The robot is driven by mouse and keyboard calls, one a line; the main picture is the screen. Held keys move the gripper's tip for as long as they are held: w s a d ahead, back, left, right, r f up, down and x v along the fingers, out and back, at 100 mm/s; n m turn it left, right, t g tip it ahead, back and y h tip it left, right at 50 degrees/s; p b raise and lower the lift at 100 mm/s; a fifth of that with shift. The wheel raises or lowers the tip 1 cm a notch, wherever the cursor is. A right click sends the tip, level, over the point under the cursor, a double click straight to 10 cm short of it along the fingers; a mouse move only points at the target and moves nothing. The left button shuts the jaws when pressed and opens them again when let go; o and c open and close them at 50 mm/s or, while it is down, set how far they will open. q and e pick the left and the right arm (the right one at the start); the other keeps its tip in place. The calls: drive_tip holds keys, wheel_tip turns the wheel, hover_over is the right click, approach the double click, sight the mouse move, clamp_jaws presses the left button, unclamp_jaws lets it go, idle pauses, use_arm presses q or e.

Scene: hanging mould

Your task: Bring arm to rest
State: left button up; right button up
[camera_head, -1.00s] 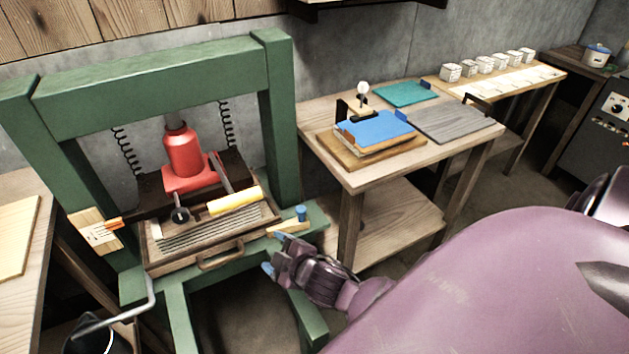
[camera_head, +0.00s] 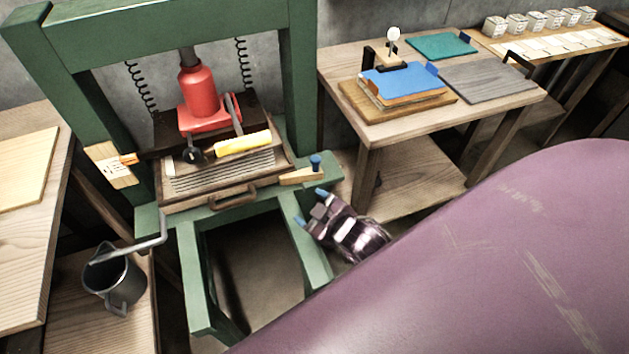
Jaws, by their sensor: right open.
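My right gripper (camera_head: 309,207) is open and empty, its blue fingertips pointing up and left. It hangs just in front of the green press frame (camera_head: 302,85), below the wooden block with a blue knob (camera_head: 315,163). I cannot tell whether it touches the frame. My purple right arm (camera_head: 470,260) fills the lower right of the view and hides the floor there. My left gripper is out of view.
A red jack (camera_head: 203,97) stands in the press above a drawer-like tray (camera_head: 220,197) with a handle. A grey jug (camera_head: 114,281) stands at lower left. A wooden table (camera_head: 375,134) at right holds a blue-topped stack (camera_head: 400,80) and a grey board (camera_head: 487,82).

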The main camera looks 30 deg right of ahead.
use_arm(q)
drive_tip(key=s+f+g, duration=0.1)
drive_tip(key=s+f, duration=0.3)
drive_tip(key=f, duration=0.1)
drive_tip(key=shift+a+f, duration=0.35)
use_arm(e)
drive_tip(key=s+d+f+m+g, duration=0.1)
drive_tip(key=s+f+m, duration=0.1)
drive_tip(key=s, duration=0.4)
drive_tip(key=s+d+f+m+g+h, duration=0.1)
drive_tip(key=s+d+f+m, duration=0.1)
drive_tip(key=s+f, duration=0.2)
drive_tip(key=s, duration=0.3)
drive_tip(key=shift+f+m, duration=0.3)
drive_tip(key=shift+m, duration=0.1)
